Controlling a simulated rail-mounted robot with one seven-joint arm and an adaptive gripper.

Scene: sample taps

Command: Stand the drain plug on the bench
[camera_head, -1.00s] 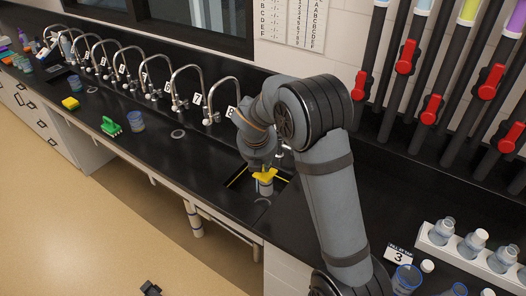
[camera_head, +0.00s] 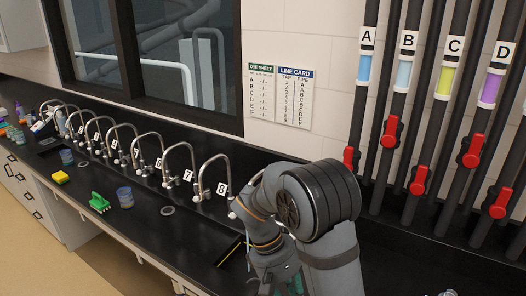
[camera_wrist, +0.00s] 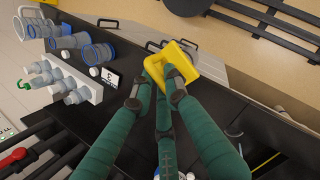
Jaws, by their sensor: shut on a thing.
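The drain plug (camera_wrist: 190,62) shows in the wrist view as a yellow, frame-like piece with an opening in it. The green fingers of my gripper (camera_wrist: 165,82) are shut on it at their tips. Its lower part is hidden by the fingers or faces away. In the wrist view it overlaps the black bench (camera_wrist: 123,122) front edge and the floor beyond, so its height above the bench is hard to tell. In the head view my gripper is cut off at the bottom edge and the plug is out of sight.
The sink opening (camera_head: 228,252) lies left of my arm, below tap 8 (camera_head: 212,178). Red-handled pipes (camera_head: 390,132) stand behind.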

